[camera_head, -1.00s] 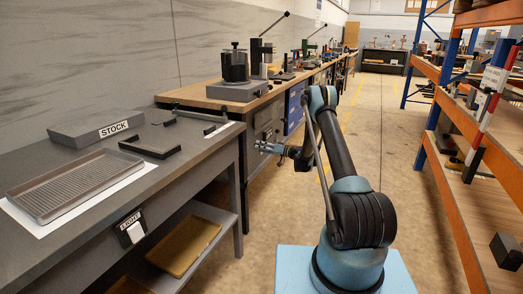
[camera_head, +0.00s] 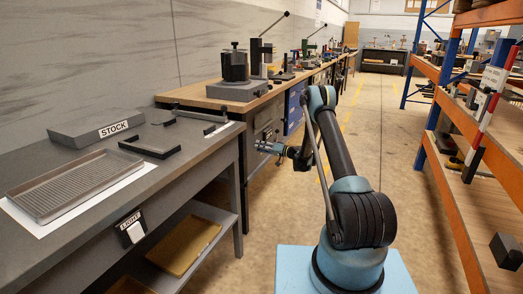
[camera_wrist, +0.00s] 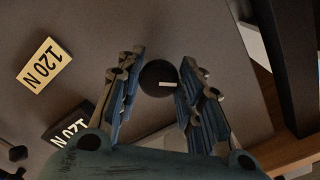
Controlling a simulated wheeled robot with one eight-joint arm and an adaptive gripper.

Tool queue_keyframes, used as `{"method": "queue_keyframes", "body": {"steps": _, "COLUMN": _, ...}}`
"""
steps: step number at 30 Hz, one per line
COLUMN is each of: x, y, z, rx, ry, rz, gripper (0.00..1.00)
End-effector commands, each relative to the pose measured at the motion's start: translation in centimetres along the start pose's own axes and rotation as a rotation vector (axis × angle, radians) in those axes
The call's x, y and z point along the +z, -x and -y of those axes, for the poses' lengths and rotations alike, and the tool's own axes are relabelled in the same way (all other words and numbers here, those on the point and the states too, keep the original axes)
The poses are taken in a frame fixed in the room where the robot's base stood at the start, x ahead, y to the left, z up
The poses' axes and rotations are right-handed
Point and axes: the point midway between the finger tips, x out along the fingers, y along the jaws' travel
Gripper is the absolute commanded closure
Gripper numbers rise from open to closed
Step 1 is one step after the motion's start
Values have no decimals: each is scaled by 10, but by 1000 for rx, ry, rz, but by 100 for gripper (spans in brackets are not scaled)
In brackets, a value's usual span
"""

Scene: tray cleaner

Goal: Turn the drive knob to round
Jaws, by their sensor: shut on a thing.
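A round black knob (camera_wrist: 156,88) with a short white mark shows in the wrist view on a grey panel. The mark lies level, on the knob's right part. My gripper (camera_wrist: 160,70) has its blue ribbed fingers on either side of the knob and is shut on it. In the head view my gripper (camera_head: 263,147) is by the front of the far workbench, right of the near table. The knob cannot be made out there.
In the wrist view a cream "120 N" plate (camera_wrist: 45,66) and a dark one (camera_wrist: 70,128) lie left of the knob. The head view shows a ribbed tray (camera_head: 75,188), a STOCK block (camera_head: 95,128) and a labelled switch (camera_head: 131,229). Shelving (camera_head: 490,180) stands right, beyond clear floor.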

Motion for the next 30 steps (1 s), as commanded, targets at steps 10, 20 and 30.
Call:
{"method": "queue_keyframes", "body": {"steps": 10, "x": 0, "y": 0, "z": 0, "rx": 2, "ry": -253, "rz": -1, "gripper": 90}}
{"method": "queue_keyframes", "body": {"steps": 20, "x": 0, "y": 0, "z": -1, "rx": 3, "ry": -282, "rz": -2, "gripper": 90}}
{"method": "queue_keyframes", "body": {"steps": 30, "x": 0, "y": 0, "z": 0, "rx": 2, "ry": -281, "rz": -1, "gripper": 45}}
